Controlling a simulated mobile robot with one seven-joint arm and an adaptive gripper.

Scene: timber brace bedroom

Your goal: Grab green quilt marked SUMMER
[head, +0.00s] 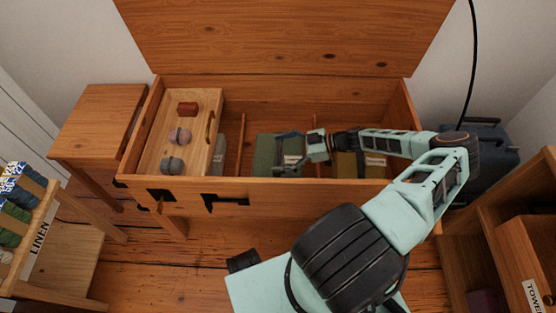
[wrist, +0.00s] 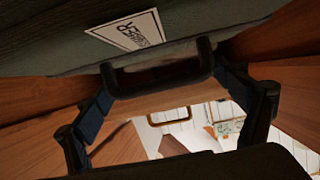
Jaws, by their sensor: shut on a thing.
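The green quilt (head: 265,152) lies in the middle compartment of the open wooden chest (head: 280,187), with a pale label at its right. In the wrist view the quilt (wrist: 60,60) fills the top, and its white label (wrist: 128,32) appears to read SUMMER, seen upside down. A dark handle (wrist: 165,87) stands out from the quilt's side between my fingers. My gripper (wrist: 165,76) is shut on this handle. In the head view my gripper (head: 297,150) is at the quilt's right side, inside the chest; its fingertips are hard to make out.
A yellow-olive bundle (head: 345,165) lies in the right compartment beneath my arm. A wooden tray (head: 208,110) with small items covers the chest's left end. The lid (head: 290,35) stands open behind. A side table (head: 100,110) and a dark suitcase (head: 490,150) flank the chest.

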